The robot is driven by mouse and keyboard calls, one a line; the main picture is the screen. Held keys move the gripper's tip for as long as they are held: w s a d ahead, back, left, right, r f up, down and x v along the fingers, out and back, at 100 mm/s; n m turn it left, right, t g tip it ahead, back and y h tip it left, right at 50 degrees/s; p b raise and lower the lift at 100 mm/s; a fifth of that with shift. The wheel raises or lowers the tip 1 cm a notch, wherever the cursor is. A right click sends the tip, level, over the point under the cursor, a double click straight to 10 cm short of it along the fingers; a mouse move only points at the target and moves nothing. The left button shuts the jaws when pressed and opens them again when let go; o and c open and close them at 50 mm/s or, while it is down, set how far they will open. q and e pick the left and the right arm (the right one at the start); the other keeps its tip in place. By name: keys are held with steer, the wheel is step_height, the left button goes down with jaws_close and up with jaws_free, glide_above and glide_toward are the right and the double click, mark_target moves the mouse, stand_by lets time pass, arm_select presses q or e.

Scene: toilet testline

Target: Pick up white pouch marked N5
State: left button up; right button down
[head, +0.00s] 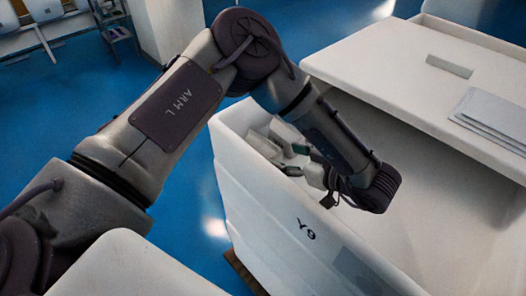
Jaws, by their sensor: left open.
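Several small white pouches or packets (287,133) lie in a heap inside the near left corner of a large white bin (235,165). Some show dark or greenish patches. No N5 marking can be read, so I cannot tell which pouch bears it. My left arm reaches over the bin, and my left gripper (328,199) is low beside the heap, at its right. It is open; its fingers are small and partly hidden by my wrist. I cannot tell whether it touches a pouch. My right gripper is out of view.
A white top with a slot (449,66) and a stack of pale sheets (494,117) stands at the right. The bin's right part looks empty. Blue floor lies at the left.

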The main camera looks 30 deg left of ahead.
mark_target(273, 153)
arm_select(q)
steer(key=x, duration=0.3)
steer(key=shift+a+p, duration=0.2)
steer(key=shift+p, duration=0.15)
steer(key=p+x, duration=0.1)
steer(key=x, duration=0.1)
steer(key=p+x, duration=0.2)
steer(key=shift+w+a+f, duration=0.15)
steer(key=shift+w+f, duration=0.05)
steer(key=shift+f, duration=0.25)
steer(key=shift+a+f, duration=0.2)
steer(key=shift+a, duration=0.05)
steer(key=shift+d, duration=0.1)
steer(key=shift+c, duration=0.6)
steer(key=c, duration=0.7)
steer(key=shift+r, duration=0.1)
